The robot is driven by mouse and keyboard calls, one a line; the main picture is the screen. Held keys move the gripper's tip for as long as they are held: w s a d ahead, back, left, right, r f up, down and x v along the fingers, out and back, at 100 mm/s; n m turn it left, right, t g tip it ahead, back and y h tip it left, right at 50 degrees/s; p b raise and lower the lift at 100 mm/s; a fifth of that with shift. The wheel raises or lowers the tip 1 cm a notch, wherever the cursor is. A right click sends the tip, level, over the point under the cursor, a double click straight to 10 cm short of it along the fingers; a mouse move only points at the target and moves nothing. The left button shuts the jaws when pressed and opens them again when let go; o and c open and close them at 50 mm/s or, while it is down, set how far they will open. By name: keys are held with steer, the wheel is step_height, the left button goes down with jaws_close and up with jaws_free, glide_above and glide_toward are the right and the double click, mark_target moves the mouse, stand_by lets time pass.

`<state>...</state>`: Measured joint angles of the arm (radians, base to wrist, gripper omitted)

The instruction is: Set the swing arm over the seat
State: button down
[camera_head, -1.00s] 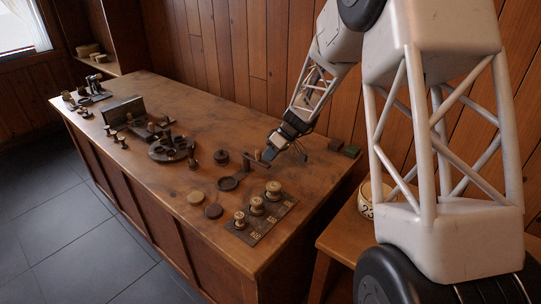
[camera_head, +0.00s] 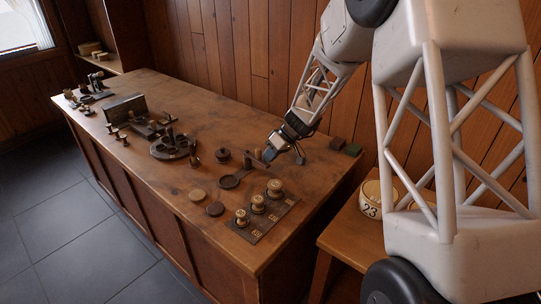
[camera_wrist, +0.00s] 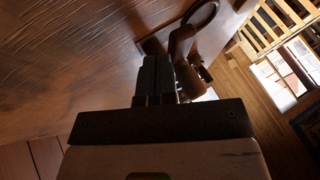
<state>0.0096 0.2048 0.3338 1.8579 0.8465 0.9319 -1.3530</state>
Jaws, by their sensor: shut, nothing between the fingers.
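The swing arm looks to be the dark bar (camera_head: 252,163) on the bench, beside a short upright peg. In the wrist view a dark bracket (camera_wrist: 183,42) ends in an open ring (camera_wrist: 203,14). A flat dark ring (camera_head: 229,182) lies just left of the bar in the head view; I cannot tell whether it joins the bar. The seat may be the dark round piece (camera_head: 222,157) left of the bar, but this is unclear. My gripper (camera_head: 268,155) is shut and empty at the bar's right side. Its fingers (camera_wrist: 153,78) show close beside the bracket; contact cannot be told.
A dark board (camera_head: 262,220) with several pale spools lies at the front right. Two discs (camera_head: 198,195) lie left of it. A round dark stand (camera_head: 172,147) and an upright plate (camera_head: 124,109) stand farther left. Two blocks (camera_head: 345,147) sit at the back right edge.

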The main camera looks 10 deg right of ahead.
steer(key=s+m+t, duration=0.1)
steer(key=a+m, duration=0.1)
steer(key=shift+s+a+m+t, duration=0.2)
steer(key=shift+s+m+t, duration=0.1)
steer(key=shift+s+t, duration=0.1)
steer(key=a+m, duration=0.1)
steer(key=s+m+t+h, duration=0.1)
steer(key=shift+s+a+m+t, duration=0.25)
steer(key=shift+a+m+t, duration=0.05)
steer(key=shift+a+m, duration=0.1)
steer(key=shift+s+a+m+t+h, duration=0.2)
steer(key=shift+a+m+t, duration=0.1)
steer(key=shift+a+m, duration=0.25)
steer(key=shift+s+a+m+t+h, duration=0.2)
steer(key=shift+a+m+t, duration=0.1)
steer(key=shift+m, duration=0.35)
steer(key=a+m+t+h, duration=0.1)
steer(key=a+m, duration=0.1)
steer(key=shift+s+m, duration=0.15)
steer(key=shift+m, duration=0.15)
steer(key=shift+a, duration=0.9)
steer(key=shift+w+a, duration=0.25)
steer(key=shift+a, duration=0.5)
steer(key=shift+w+a, duration=0.2)
steer(key=shift+a, duration=0.55)
